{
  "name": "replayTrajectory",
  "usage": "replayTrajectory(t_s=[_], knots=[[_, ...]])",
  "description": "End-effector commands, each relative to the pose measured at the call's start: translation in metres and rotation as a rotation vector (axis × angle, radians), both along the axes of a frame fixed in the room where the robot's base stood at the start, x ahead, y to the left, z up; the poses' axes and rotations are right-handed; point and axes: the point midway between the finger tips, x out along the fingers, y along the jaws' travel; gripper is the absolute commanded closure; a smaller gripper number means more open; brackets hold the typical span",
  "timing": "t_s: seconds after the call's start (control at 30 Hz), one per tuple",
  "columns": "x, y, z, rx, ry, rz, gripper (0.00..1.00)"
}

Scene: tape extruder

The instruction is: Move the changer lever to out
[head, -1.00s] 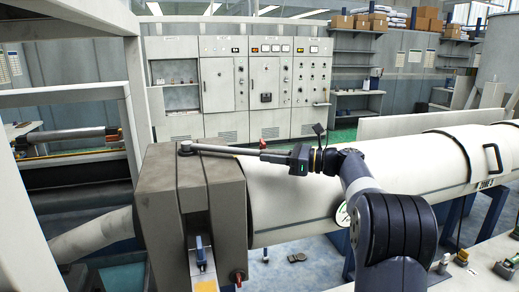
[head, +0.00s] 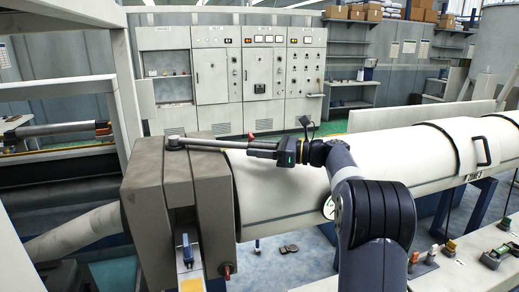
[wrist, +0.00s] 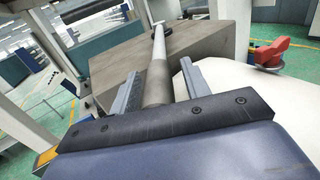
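The changer lever (head: 210,145) is a long grey bar with a round pivot on top of the brown-grey block (head: 160,200) at the pipe's left end. It points right, lying almost level across the picture. My gripper (head: 277,151) is at the lever's free right end. In the wrist view the lever (wrist: 158,75) runs between the two grey fingers (wrist: 158,90), away toward the block. The fingers stand apart around the bar, with a narrow gap seeming to show on each side. Contact at the finger bases is hard to judge.
A large white pipe (head: 390,165) runs right from the block, below my arm. Control cabinets (head: 235,80) stand behind.

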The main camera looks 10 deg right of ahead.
Motion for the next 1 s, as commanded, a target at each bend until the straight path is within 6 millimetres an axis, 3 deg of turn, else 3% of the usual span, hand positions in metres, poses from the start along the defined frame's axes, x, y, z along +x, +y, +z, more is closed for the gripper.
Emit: replayTrajectory(t_s=[0.27, 0.7, 1.0], knots=[[-0.002, -0.005, -0.001, -0.001, 0.000, -0.001, 0.55], [-0.033, -0.079, -0.002, -0.001, -0.001, -0.003, 0.55], [-0.042, -0.100, -0.001, -0.001, 0.000, 0.000, 0.55]])
